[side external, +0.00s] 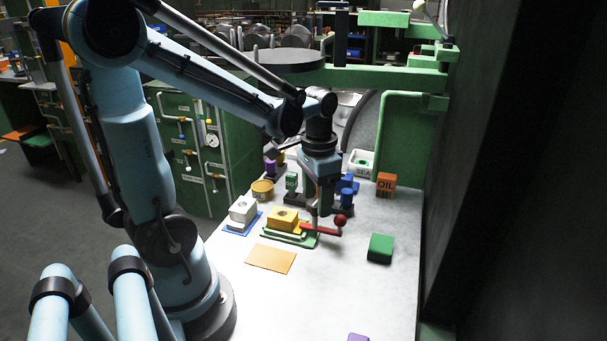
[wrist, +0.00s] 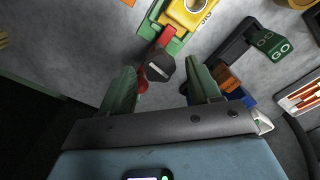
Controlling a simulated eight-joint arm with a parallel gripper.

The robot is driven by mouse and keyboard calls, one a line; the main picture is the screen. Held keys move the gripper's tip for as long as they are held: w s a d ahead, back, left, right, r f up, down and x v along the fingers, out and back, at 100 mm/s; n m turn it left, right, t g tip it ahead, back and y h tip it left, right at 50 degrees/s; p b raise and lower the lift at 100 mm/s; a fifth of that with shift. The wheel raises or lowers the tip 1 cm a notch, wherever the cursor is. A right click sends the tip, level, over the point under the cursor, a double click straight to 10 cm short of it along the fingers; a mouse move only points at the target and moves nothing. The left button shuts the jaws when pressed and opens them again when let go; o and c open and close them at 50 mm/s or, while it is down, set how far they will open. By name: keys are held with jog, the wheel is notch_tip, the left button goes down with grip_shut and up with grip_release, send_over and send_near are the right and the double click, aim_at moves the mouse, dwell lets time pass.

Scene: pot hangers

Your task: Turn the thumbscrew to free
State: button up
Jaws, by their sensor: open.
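A dark knob with a pale line across its top (wrist: 159,66), likely the thumbscrew, shows in the wrist view on a red arm. The red arm (side external: 318,229) ends in a red ball (side external: 340,220) and joins a green base (side external: 298,239) that carries a yellow block (side external: 283,218). My gripper (wrist: 162,88) is open, one green finger on each side of the knob's position in the picture. In the side view my gripper (side external: 322,205) points down over the red arm and hides the knob there. I cannot tell whether a finger touches anything.
A white block (side external: 243,210) stands to the left, and an orange plate (side external: 271,258) lies in front. A green block (side external: 381,248) and an orange OIL block (side external: 386,185) are to the right. A green GO block (wrist: 270,42) is nearby. The front of the table is mostly clear.

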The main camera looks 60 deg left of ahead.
jog(key=shift+f, duration=0.25)
jog(key=shift+c, duration=0.3)
jog(key=c, duration=1)
